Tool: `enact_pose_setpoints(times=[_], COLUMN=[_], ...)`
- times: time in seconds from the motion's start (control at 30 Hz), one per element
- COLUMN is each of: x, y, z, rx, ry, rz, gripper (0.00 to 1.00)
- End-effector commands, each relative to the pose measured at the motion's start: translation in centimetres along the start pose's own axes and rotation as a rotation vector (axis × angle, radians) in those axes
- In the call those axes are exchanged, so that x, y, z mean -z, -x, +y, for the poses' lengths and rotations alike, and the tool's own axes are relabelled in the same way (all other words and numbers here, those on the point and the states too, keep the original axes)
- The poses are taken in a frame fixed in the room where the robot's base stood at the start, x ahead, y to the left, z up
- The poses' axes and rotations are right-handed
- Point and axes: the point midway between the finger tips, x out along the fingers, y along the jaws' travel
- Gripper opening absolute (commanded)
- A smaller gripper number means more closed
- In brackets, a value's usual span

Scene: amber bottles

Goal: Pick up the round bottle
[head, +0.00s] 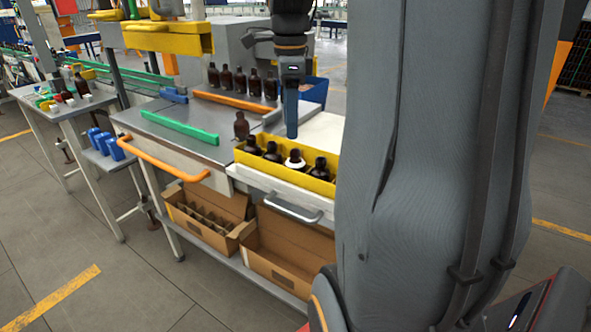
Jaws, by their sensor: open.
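Several dark amber bottles with round bodies are in view, and I cannot tell which one the task means. One bottle (241,127) stands alone on the grey table, just behind the yellow tray (320,186). Several more stand in the tray, including one with a white ring (295,161). A row of amber bottles (240,82) stands at the back of the table. My gripper (291,132) points down above the tray, to the right of the lone bottle, and looks apart from the bottles. It is open and empty, seen edge-on.
A green rail (180,127) and an orange rail (235,101) lie on the table. An orange handle (160,163) runs along its front. Open cardboard boxes (290,254) sit on the shelf below. A blue bin (314,92) stands behind.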

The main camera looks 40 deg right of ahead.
Motion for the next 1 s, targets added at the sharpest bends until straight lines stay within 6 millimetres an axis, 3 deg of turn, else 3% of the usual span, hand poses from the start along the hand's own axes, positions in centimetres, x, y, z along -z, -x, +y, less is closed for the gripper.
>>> enact_pose_setpoints(times=[0.37,0.7,1.0], x=[0.6,1.1,1.0], y=[-2.9,-7.1,-7.5], z=[-0.2,-0.5,-0.6], rx=[-0.006,-0.005,-0.001], ry=[-0.036,-0.034,-0.034], rz=[0.001,0.001,0.001], gripper=[0.43,0.43,0.41])
